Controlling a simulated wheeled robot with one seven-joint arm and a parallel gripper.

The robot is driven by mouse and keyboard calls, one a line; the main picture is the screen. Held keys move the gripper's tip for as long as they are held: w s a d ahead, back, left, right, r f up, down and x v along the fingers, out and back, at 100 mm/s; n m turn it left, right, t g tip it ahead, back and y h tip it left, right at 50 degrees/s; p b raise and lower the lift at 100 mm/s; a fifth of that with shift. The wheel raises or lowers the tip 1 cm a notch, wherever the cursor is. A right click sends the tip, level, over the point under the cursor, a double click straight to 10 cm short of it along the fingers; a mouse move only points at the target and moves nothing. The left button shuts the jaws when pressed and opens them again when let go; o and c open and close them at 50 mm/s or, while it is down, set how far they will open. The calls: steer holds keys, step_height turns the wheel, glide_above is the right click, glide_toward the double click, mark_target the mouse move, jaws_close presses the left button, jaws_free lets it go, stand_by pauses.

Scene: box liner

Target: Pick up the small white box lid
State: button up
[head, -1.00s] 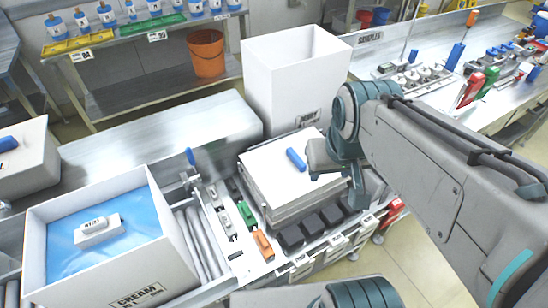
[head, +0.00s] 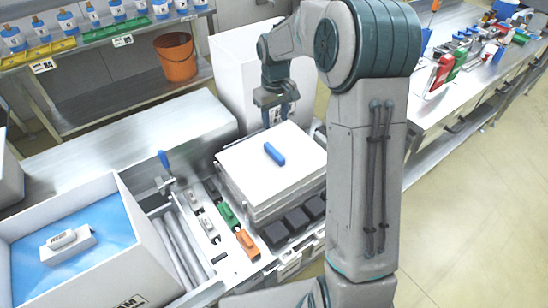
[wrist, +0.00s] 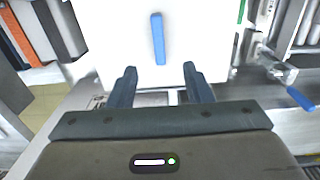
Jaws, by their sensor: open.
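A flat white square panel that looks like the lid (head: 245,160) lies on a stack of grey-white layers right of the rollers. A blue bar handle (head: 274,154) lies across its middle. In the wrist view the lid (wrist: 200,38) fills the top centre, with the blue handle (wrist: 158,38) upright in the picture, ahead of the gap between my fingers. My gripper (head: 278,117) is behind the lid's far edge in the head view, pointing down. In the wrist view my gripper (wrist: 158,72) is open and empty, fingers apart from the handle.
A tall white box (head: 232,60) stands behind my gripper. An open white box (head: 150,225) with blue liner is at lower left, holding a small white block (head: 68,243). Black, green and orange (head: 247,243) blocks sit by the stack. A blue-handled lever (head: 164,165) stands at the rollers.

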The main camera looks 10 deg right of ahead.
steer(key=w+f, duration=0.1)
steer(key=f, duration=0.1)
steer(key=p, duration=0.1)
glide_above(274, 151)
step_height(274, 151, down, 8)
steer(key=shift+s, duration=0.15)
steer(key=shift+w+f+p, duration=0.2)
steer(key=shift+f+p, duration=0.85)
steer(key=shift+f, duration=1.55)
steer(key=shift+c, duration=0.3)
jaws_close()
